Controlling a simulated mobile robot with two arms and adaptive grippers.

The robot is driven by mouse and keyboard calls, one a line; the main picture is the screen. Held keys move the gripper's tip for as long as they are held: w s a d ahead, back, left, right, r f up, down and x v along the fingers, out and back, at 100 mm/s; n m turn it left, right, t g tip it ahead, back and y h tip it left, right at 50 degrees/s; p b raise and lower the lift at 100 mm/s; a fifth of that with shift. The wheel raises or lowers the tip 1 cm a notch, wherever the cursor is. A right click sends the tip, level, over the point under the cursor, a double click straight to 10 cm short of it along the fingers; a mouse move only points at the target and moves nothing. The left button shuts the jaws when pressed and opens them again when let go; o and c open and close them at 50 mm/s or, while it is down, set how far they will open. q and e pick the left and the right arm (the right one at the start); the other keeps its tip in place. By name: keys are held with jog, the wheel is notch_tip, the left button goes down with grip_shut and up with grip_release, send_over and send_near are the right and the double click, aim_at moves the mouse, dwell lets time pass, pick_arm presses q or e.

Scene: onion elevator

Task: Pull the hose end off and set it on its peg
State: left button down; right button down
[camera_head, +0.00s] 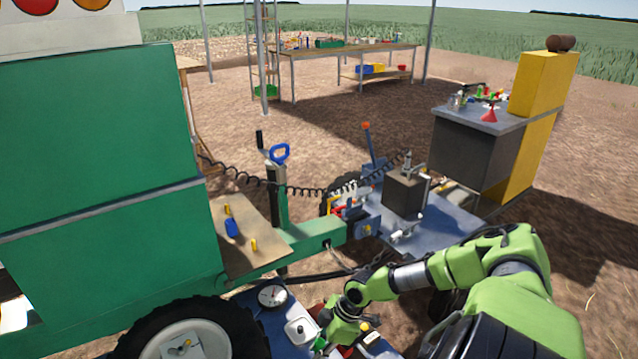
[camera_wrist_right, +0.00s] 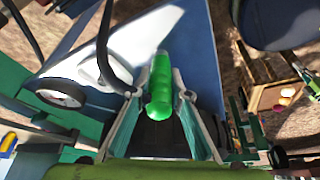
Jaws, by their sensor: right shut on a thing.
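My right arm comes in from the right in the head view, and its gripper (camera_head: 326,338) is low over the blue surface (camera_head: 250,301) beside the wheel. In the right wrist view the gripper (camera_wrist_right: 162,105) is shut on a green rounded grip (camera_wrist_right: 160,88), which seems to be the hose end. It lies between the two fingers; its far end is against or over a pale panel, and I cannot tell whether they touch. A black hose (camera_wrist_right: 104,45) curves just left of it. I cannot make out which part is its peg. My left gripper is not in view.
A round gauge (camera_head: 272,295) and a white box (camera_head: 300,329) are close to the right gripper. A wooden board (camera_head: 246,219) with yellow pegs and a blue piece stands above. The green machine (camera_head: 100,150) fills the left; a black coiled line (camera_head: 310,191) hangs behind.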

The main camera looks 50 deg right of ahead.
aim_at(320, 341)
jog(key=c, duration=1.4)
grip_release()
jog(key=shift+c, duration=0.2)
notch_tip(320, 341, up, 7)
jog(key=p, duration=0.6)
jog(key=shift+p, duration=0.35)
jog(key=shift+s, duration=0.1)
